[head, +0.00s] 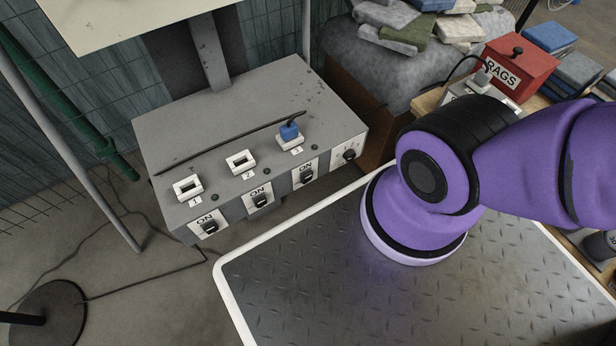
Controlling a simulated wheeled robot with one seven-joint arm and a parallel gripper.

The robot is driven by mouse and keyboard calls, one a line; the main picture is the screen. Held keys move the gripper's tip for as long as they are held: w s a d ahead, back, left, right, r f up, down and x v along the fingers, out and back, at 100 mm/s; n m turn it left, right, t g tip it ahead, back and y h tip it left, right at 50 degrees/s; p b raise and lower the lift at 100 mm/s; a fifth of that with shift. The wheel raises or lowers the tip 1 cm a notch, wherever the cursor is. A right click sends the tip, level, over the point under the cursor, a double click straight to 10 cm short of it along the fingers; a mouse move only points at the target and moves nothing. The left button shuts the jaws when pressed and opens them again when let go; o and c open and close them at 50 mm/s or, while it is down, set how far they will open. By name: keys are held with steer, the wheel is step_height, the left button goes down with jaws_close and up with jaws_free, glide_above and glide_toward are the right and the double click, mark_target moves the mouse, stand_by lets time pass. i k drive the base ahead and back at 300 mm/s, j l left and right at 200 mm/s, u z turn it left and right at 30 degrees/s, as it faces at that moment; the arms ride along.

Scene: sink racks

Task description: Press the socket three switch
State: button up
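A grey metal box (215,120) stands left of centre, with sockets labelled 1, 2 and 3 on its sloping top. Socket three (290,142) has a blue plug (289,130) in it. Socket one (187,188) and socket two (240,162) are empty. Black switches sit on the front face. The socket three switch (308,175) appears to be the one below socket three; its position is too small to tell. The switches below socket one (209,227) and socket two (261,201) have ON labels. My gripper is out of view; only purple links of my arm show at right.
Another black switch (349,154) is at the box's right end. A thin black rod or cable (230,142) lies across the box top. A red RAGS box (515,66) and stacked cloths (400,25) are at upper right. A stand base (48,315) and loose cables are on the floor at lower left.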

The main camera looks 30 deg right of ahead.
mark_target(307, 177)
steer(key=k+z, duration=0.1)
steer(key=z, duration=0.75)
steer(key=k+l+z, duration=0.15)
steer(key=z, duration=0.25)
steer(key=l+z, duration=0.1)
steer(key=z, duration=0.3)
steer(key=k+l+z, duration=0.1)
steer(key=z, duration=0.3)
steer(key=k+l+u, duration=0.1)
steer(key=l+u, duration=0.15)
steer(key=u, duration=0.6)
steer(key=k+l+u, duration=0.1)
steer(key=u, duration=0.3)
steer(key=k+u, duration=0.1)
steer(key=u, duration=0.7)
